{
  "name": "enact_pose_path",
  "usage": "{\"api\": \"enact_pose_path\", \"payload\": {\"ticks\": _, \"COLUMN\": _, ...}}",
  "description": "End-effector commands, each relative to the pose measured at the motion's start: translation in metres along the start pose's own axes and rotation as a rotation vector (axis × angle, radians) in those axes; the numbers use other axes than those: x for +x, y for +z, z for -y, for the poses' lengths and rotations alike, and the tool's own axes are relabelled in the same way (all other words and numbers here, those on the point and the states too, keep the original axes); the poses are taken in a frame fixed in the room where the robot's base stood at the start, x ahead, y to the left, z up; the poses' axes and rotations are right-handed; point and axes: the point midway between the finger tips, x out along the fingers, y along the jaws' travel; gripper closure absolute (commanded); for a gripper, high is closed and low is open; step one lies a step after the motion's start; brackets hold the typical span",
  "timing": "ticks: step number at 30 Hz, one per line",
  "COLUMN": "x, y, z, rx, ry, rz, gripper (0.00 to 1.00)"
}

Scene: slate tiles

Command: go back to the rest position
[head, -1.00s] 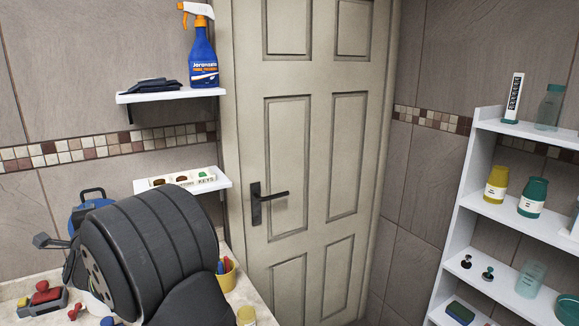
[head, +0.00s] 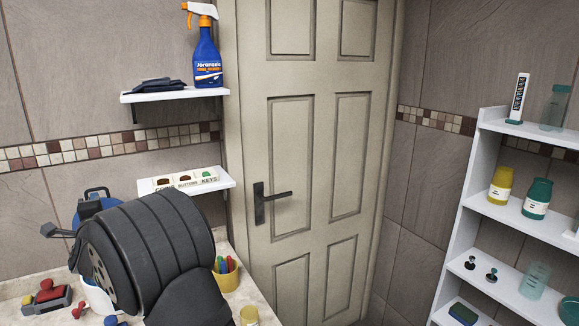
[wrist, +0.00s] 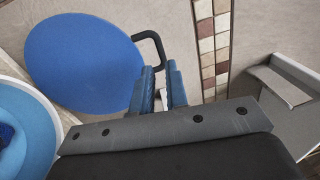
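My gripper (wrist: 160,78) shows in the wrist view as two blue fingers, a little apart, with no held object visible between them. The fingers overlap the right edge of a round blue thing with a black handle (wrist: 80,60); I cannot tell whether they touch it. In the head view my dark arm hides the gripper, and part of the same blue thing (head: 86,210) shows behind the arm at the left.
A round white-rimmed container with blue inside (wrist: 45,110) is at the wrist view's left. A yellow cup of pens (head: 226,280) stands right of my arm. Above are a wall shelf with labelled compartments (head: 222,185) and a spray bottle (head: 207,62). A white rack (head: 470,190) stands right.

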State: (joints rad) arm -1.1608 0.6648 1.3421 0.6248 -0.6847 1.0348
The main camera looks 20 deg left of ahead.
Motion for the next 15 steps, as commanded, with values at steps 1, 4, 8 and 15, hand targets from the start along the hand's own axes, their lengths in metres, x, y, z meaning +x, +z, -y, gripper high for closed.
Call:
{"api": "enact_pose_path", "payload": {"ticks": 1, "x": 0.009, "y": -0.001, "z": 0.000, "rx": 0.000, "ry": -0.001, "rz": -0.001, "gripper": 0.86}}
{"api": "enact_pose_path", "payload": {"ticks": 4, "x": 0.025, "y": 0.000, "z": -0.001, "rx": 0.001, "ry": 0.000, "rz": -0.001, "gripper": 0.86}}
{"api": "enact_pose_path", "payload": {"ticks": 8, "x": 0.045, "y": 0.000, "z": 0.000, "rx": 0.001, "ry": 0.000, "rz": -0.001, "gripper": 0.86}}
{"api": "enact_pose_path", "payload": {"ticks": 15, "x": 0.073, "y": 0.000, "z": 0.000, "rx": 0.000, "ry": -0.001, "rz": -0.001, "gripper": 0.86}}
